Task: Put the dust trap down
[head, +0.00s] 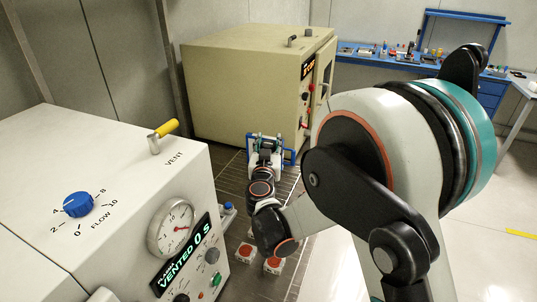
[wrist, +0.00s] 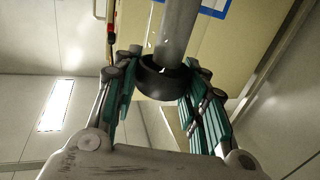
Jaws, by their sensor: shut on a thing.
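The dust trap, as far as I can tell, is the grey shaft with a black round end (wrist: 178,35) in the wrist view. My gripper (wrist: 163,78) is shut on it, with teal-padded fingers on both sides of the black end. A blue-edged pale panel (wrist: 213,5) shows behind the shaft at the top; I cannot tell whether it is joined to it. In the head view my gripper (head: 265,145) is small and far off, in front of the beige cabinet, with blue frame parts (head: 289,157) around it. The thing's underside is hidden.
A white machine (head: 120,170) with a gauge and a blue knob stands at left. A beige cabinet (head: 240,85) stands behind my gripper. Two small white boxes with orange tops (head: 273,264) sit on the dark slatted surface (head: 228,170). A blue workbench (head: 395,58) is at the back.

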